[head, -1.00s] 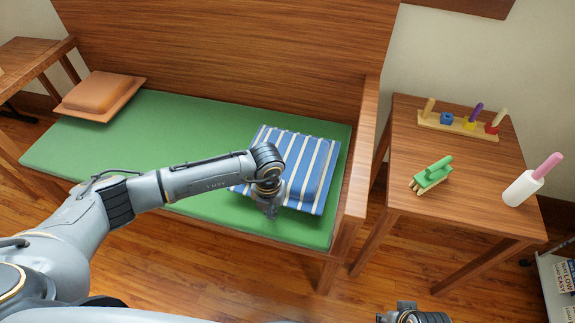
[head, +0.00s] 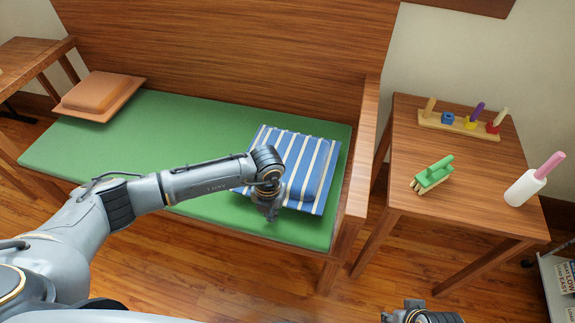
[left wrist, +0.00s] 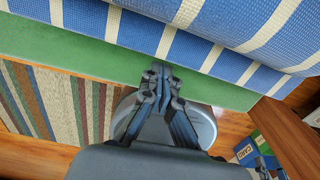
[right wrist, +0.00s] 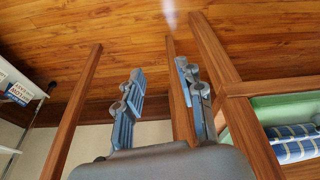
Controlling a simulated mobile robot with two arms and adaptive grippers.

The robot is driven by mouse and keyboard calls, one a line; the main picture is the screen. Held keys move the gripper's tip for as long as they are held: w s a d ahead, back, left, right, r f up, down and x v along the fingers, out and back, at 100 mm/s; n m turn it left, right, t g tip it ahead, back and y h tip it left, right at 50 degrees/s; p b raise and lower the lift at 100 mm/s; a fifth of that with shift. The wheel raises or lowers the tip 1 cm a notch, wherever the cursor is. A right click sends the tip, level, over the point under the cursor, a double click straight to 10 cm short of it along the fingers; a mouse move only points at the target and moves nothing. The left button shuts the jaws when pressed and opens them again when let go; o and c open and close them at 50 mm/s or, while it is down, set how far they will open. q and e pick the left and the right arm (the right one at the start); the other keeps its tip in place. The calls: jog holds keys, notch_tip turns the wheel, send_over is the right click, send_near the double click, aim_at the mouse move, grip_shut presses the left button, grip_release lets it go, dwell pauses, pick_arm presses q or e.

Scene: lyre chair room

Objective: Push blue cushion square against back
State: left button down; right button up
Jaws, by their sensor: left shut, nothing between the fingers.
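The blue cushion (head: 312,172), striped blue and cream, lies flat on the right end of the green seat (head: 190,130) of a wooden bench. Its far edge is near the wooden back (head: 230,50), and I cannot tell whether they touch. My left gripper (head: 270,212) is at the cushion's front edge, pointing down, shut and empty. In the left wrist view its fingertips (left wrist: 160,70) are together just beside the striped cushion (left wrist: 215,40); contact is unclear. My right gripper (right wrist: 160,80) is open and empty, low by the side table; the cushion's edge shows at the right of that view.
An orange cushion (head: 98,95) lies at the seat's left end. The bench's right armrest (head: 360,160) stands close beside the blue cushion.

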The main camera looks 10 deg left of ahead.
jog(key=shift+w+b+v, duration=0.2)
jog(key=shift+b+v, duration=0.1)
jog(key=shift+v, duration=1.05)
